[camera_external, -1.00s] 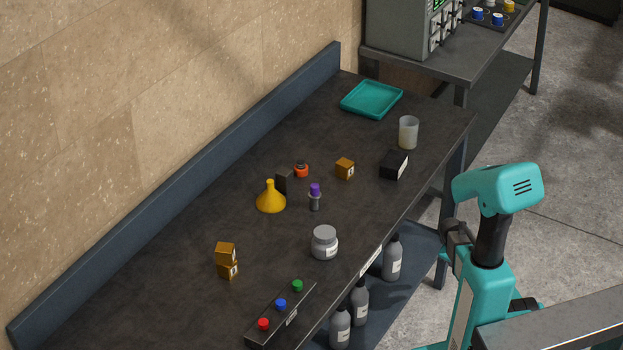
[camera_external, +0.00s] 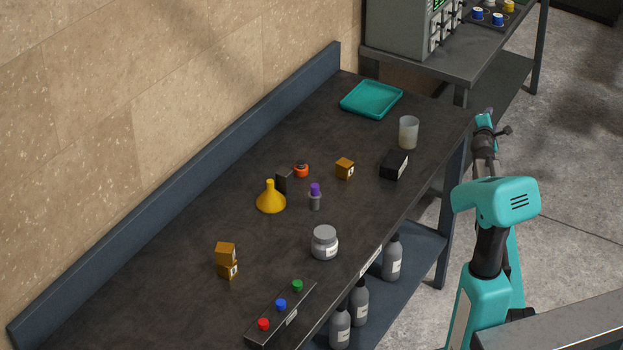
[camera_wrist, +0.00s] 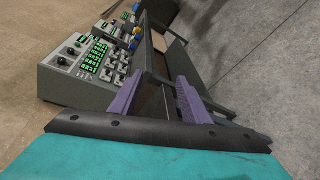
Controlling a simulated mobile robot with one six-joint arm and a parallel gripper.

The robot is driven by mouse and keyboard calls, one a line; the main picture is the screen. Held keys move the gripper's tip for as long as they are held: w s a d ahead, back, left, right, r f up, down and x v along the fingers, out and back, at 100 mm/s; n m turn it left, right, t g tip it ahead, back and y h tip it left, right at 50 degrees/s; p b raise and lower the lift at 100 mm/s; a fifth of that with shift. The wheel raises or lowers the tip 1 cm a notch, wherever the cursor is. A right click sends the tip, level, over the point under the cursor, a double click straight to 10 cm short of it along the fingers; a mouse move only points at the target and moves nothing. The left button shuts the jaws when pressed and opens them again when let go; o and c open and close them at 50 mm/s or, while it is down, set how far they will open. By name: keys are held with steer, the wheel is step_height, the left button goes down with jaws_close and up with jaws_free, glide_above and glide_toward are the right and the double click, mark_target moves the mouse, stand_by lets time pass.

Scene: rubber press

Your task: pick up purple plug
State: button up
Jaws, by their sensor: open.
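The purple plug (camera_external: 315,188) sits upright on top of a small grey cylinder (camera_external: 315,203) near the middle of the dark bench. My gripper (camera_wrist: 161,82) shows in the wrist view with its two purple fingers apart and nothing between them. In the external view my wrist (camera_external: 484,140) is raised off the bench's right edge, far to the right of the plug. The plug is not in the wrist view, which faces the instrument console (camera_wrist: 92,60).
Beside the plug stand a yellow funnel (camera_external: 270,198), a dark block (camera_external: 284,181), an orange-red item (camera_external: 301,169) and a grey jar (camera_external: 324,242). A black box (camera_external: 394,165), a beaker (camera_external: 408,132) and a teal tray (camera_external: 371,99) stand farther back. A button panel (camera_external: 267,325) is in front.

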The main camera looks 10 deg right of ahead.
steer(key=w+a+r+n+t, duration=0.2)
steer(key=w+r+n, duration=0.1)
steer(key=r, duration=0.9)
steer(key=a+f+n+g+y+p, duration=0.15)
steer(key=a+f, duration=0.25)
steer(key=a, duration=1.6)
steer(key=a+f+n+g+h+p, duration=0.1)
steer(key=a+f+n+g, duration=0.15)
steer(key=a, duration=1.65)
steer(key=s+a+f+n+p, duration=0.1)
steer(key=s+a, duration=0.5)
steer(key=a, duration=0.6)
steer(key=s+a+f+n+p, duration=0.1)
steer(key=s+a+f, duration=0.1)
steer(key=s+a, duration=0.8)
steer(key=s+a+f+n+g+h, duration=0.1)
steer(key=s+a+g+h, duration=0.1)
steer(key=s+a, duration=0.7)
steer(key=shift+s+f, duration=0.35)
steer(key=shift+s, duration=0.35)
